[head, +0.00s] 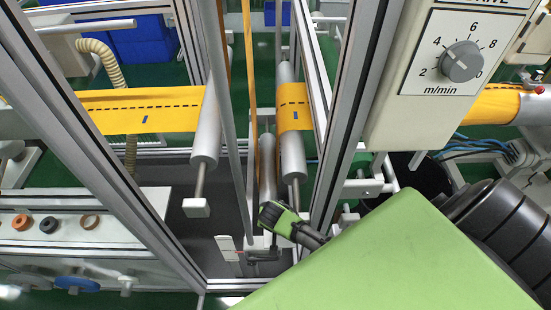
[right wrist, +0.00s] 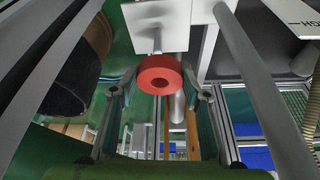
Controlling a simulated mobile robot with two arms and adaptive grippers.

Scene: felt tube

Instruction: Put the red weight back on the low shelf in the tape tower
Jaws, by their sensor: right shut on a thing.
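In the right wrist view the red weight (right wrist: 158,80), a thick ring with a centre hole, sits between the fingertips of my right gripper (right wrist: 160,88). The gripper is shut on it. A grey rod (right wrist: 157,42) and a white plate (right wrist: 160,22) show just beyond the weight; I cannot tell whether they touch it. In the head view my right gripper (head: 265,255) is low inside the frame of the tape tower (head: 323,165), and the red weight cannot be made out there. I cannot clearly identify the low shelf. My left gripper is not in view.
Metal posts and rollers (head: 205,135) with yellow tape (head: 140,110) stand close around my right arm. A white panel with a dial (head: 460,62) hangs at upper right.

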